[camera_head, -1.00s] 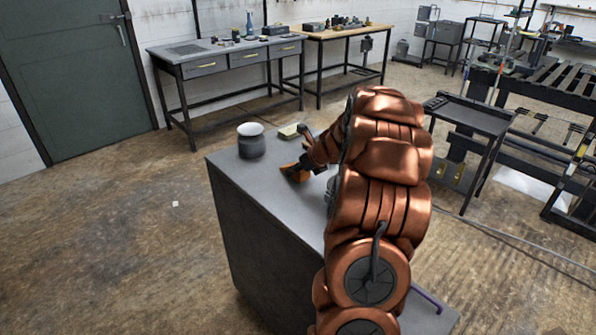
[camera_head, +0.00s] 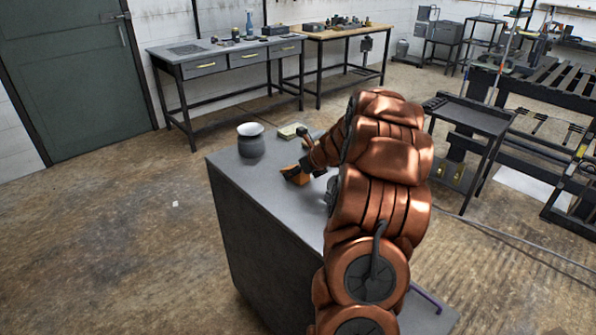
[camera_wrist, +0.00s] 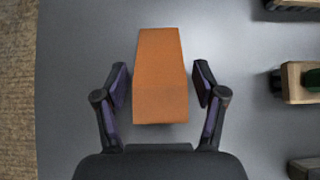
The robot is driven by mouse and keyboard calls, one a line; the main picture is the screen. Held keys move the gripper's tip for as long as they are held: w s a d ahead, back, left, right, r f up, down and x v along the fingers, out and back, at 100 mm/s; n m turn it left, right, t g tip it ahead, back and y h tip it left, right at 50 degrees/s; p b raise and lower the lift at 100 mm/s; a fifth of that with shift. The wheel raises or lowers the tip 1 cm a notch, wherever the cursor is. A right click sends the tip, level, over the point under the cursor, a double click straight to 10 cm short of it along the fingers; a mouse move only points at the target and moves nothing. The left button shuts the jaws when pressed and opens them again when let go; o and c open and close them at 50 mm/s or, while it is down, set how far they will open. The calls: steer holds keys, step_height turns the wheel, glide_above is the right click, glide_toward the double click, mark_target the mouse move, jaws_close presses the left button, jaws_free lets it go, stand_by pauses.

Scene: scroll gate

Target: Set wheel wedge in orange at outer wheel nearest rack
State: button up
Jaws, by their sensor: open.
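The orange wheel wedge (camera_wrist: 161,80) lies on the grey cabinet top, and it also shows in the head view (camera_head: 297,175), partly hidden by my gripper. My gripper (camera_wrist: 160,85) is open, with one finger on each side of the wedge's wider lower part. Narrow gaps show between the finger pads and the wedge. In the head view my gripper (camera_head: 305,168) is at the wedge, mostly hidden by my copper arm. No wheel or cart that I can make out is in view.
The cabinet top (camera_head: 235,170) also bears a dark pot (camera_head: 251,140) and a small pale block (camera_head: 292,131). In the wrist view a wooden-handled thing (camera_wrist: 298,82) lies right of my gripper. A dark trolley (camera_head: 470,115) stands right. The floor at left is open.

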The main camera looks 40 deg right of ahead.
steer(key=shift+r, duration=0.1)
steer(key=v, duration=1.2)
